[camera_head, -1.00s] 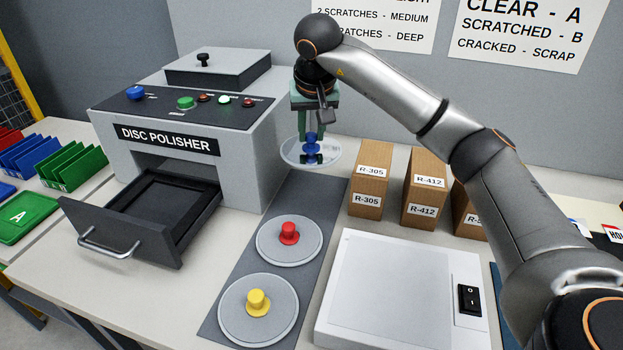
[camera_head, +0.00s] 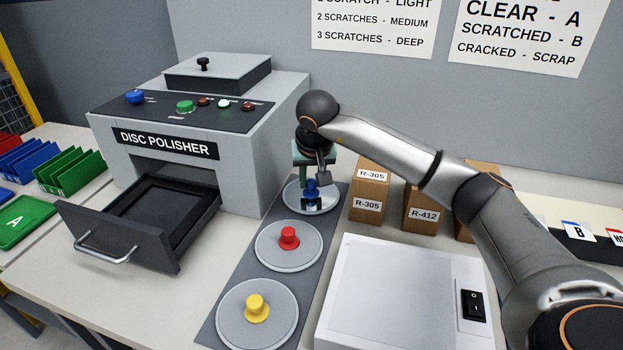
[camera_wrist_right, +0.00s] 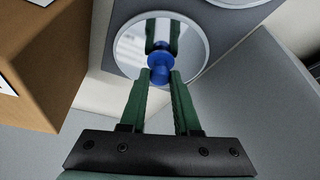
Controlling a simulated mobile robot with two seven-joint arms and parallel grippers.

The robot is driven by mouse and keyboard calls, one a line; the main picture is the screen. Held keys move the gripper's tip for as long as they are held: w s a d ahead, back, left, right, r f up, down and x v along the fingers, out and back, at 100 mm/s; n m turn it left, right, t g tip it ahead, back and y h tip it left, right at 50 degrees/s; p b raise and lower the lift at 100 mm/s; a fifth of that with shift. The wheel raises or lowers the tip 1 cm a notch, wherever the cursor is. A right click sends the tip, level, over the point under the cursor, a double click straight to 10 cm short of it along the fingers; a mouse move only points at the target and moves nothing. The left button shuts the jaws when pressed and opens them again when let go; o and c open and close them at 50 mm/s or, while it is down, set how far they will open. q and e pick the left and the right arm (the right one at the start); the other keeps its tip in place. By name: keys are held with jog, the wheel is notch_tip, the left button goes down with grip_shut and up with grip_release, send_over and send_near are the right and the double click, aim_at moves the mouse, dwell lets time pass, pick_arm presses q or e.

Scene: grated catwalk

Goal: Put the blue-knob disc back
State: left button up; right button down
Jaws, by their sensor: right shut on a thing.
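The blue-knob disc (camera_head: 294,197) is a shiny round plate with a blue knob, at the far end of the dark grey mat (camera_head: 236,260). My right gripper (camera_head: 312,196) is shut on its blue knob from above. In the right wrist view the green fingers (camera_wrist_right: 161,78) hold the blue knob, with the mirror-like disc (camera_wrist_right: 188,62) behind it. The disc is at or just above the mat; I cannot tell whether it touches. My left gripper is not in view.
The red-knob disc (camera_head: 270,252) and yellow-knob disc (camera_head: 240,325) lie nearer on the mat. The disc polisher (camera_head: 235,150) has its drawer (camera_head: 125,245) open and empty. Cardboard boxes (camera_head: 370,185) stand right of the mat. A white switch box (camera_head: 390,300) sits in front.

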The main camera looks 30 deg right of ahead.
jog(key=shift+f, duration=0.15)
jog(key=c, duration=0.6)
grip_release()
jog(key=shift+c, duration=0.2)
jog(key=p+v, duration=0.1)
jog(key=v, duration=1.1)
jog(key=shift+r, duration=0.2)
